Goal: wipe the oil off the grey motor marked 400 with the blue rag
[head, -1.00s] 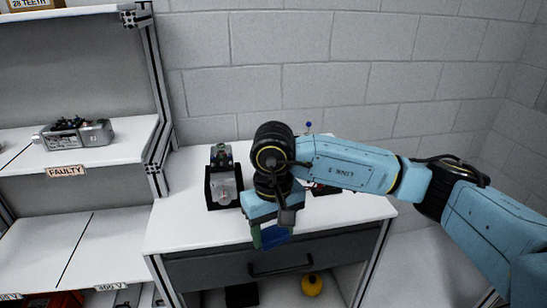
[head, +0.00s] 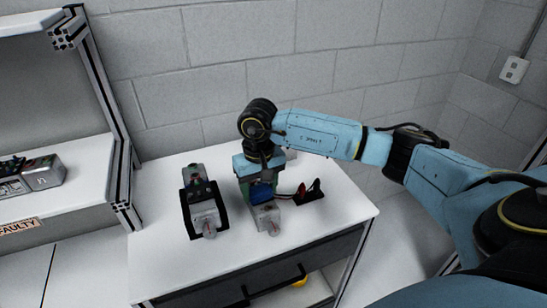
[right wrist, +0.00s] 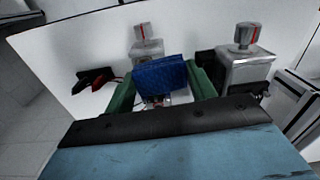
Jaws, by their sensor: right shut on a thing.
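My right gripper (head: 262,186) is shut on the blue rag (right wrist: 160,76), which hangs between its green fingers in the right wrist view. In the head view the rag (head: 261,191) is low over a grey motor (head: 265,215) with a pale shaft end. This motor also shows in the right wrist view (right wrist: 146,48), partly hidden behind the rag. I cannot tell whether the rag touches it. A second grey motor (head: 204,213) sits in a black holder to its left. It shows at the right in the wrist view (right wrist: 245,68). No 400 mark or oil is legible.
A black and red connector piece (head: 309,192) lies on the white table (head: 330,222), right of the gripper, with cables beside it. A shelf labelled FAULTY (head: 18,226) stands at the left with a motor (head: 35,176) on it. The table's front is clear.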

